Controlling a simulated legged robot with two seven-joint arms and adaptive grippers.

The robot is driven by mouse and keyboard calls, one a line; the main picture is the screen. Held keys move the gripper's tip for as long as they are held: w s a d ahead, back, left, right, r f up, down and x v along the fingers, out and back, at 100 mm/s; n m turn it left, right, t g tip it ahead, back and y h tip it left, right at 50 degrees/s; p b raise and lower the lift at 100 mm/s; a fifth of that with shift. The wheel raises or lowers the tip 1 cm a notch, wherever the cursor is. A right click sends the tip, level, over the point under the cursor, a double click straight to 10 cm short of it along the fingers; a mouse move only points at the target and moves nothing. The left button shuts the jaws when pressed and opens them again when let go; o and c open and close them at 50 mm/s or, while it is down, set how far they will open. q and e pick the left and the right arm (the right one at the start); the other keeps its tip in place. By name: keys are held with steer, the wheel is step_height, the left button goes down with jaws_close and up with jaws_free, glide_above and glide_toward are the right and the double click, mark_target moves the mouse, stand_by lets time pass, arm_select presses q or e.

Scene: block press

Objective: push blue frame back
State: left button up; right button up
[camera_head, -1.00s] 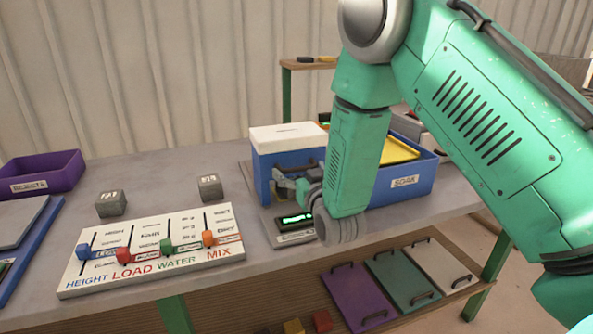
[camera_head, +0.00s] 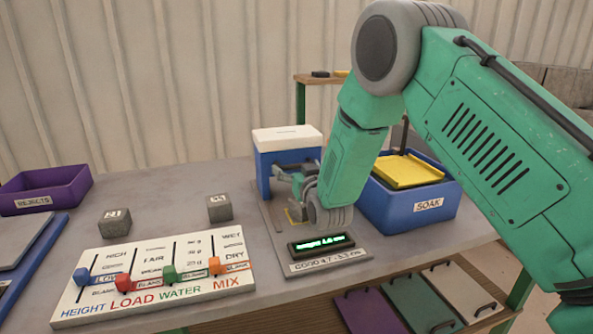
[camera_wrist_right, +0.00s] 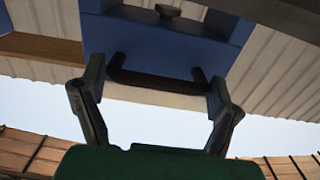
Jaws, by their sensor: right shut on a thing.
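The blue frame (camera_head: 264,178) with a white top (camera_head: 288,139) stands toward the back of a grey base plate (camera_head: 275,238). My right gripper (camera_head: 285,172) is at its front side, partly hidden by my own wrist. In the right wrist view, the two fingers of my right gripper (camera_wrist_right: 157,82) are at the ends of a dark handle (camera_wrist_right: 155,82) on the blue frame (camera_wrist_right: 170,48), and the gripper is shut on this handle. My left gripper is out of view.
A lit display (camera_head: 321,243) sits at the plate's front. A blue SOAK tub (camera_head: 425,208) with a yellow piece (camera_head: 408,171) is to the right. A slider panel (camera_head: 150,280), two grey blocks (camera_head: 116,222) (camera_head: 219,208) and a purple REJECTS bin (camera_head: 45,190) are to the left.

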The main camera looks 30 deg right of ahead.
steer(key=shift+s+d+r, duration=0.1)
steer(key=shift+r, duration=0.1)
steer(key=o, duration=1.5)
steer(key=shift+a, duration=0.2)
steer(key=shift+o, duration=0.2)
steer(key=v, duration=1.1)
steer(key=shift+s, duration=0.4)
steer(key=shift+f, duration=0.15)
